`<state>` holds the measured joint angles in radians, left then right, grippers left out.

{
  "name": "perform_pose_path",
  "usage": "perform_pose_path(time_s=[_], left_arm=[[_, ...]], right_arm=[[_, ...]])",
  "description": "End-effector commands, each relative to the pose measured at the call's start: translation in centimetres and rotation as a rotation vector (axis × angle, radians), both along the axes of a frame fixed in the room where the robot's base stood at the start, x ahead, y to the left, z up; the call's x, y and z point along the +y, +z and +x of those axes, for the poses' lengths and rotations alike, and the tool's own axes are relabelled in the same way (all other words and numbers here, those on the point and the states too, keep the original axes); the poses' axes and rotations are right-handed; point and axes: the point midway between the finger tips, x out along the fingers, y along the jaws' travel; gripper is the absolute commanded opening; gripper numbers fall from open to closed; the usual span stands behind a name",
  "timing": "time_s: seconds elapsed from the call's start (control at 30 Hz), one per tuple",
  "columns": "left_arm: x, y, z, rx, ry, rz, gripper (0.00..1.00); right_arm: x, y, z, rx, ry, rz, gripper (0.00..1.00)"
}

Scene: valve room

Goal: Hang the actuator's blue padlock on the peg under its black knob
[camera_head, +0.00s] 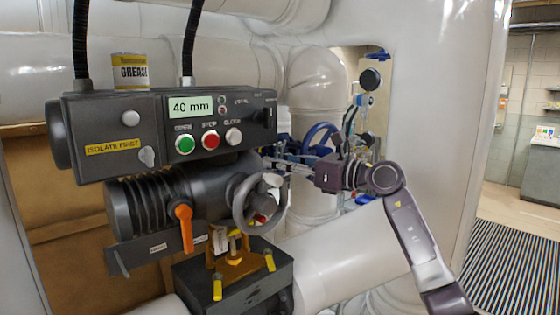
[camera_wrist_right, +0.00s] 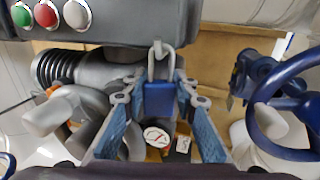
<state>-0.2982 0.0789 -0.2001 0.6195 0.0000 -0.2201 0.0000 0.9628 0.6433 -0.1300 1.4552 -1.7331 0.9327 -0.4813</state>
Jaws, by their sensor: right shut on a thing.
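The dark grey actuator box (camera_head: 110,115) fills the left of the head view. Its black knob (camera_head: 268,116) is at the right end of the front panel. My right gripper (camera_head: 272,164) reaches in from the right, just below that end of the box. In the right wrist view my right gripper (camera_wrist_right: 158,92) is shut on the blue padlock (camera_wrist_right: 158,99), body between the fingertips. The padlock's grey shackle (camera_wrist_right: 167,58) points up, overlapping the box's lower edge. The peg is not clearly visible, so I cannot tell whether the shackle is on it. My left gripper is out of view.
A grey handwheel (camera_head: 245,205) and an orange lever (camera_head: 184,225) sit below the box. A grease can (camera_head: 130,71) stands on top. A blue handwheel (camera_head: 322,138) is behind my right wrist; it is close on the right in the wrist view.

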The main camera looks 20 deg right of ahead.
Motion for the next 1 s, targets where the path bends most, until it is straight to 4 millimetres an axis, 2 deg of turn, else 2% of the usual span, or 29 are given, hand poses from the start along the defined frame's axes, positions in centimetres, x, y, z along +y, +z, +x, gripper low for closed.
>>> perform_pose_path(time_s=[0.43,0.47,0.6,1.0], left_arm=[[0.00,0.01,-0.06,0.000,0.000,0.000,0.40],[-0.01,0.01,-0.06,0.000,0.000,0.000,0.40],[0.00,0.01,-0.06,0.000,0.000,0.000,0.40],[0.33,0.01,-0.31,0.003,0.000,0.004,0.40]], right_arm=[[0.01,0.05,-0.04,-0.001,0.001,-0.001,0.05],[0.01,0.06,-0.04,-0.001,0.001,-0.001,0.29],[0.01,0.08,-0.04,-0.001,0.001,0.000,0.45],[-0.49,0.04,-0.58,-0.001,-0.001,-0.002,0.46]])
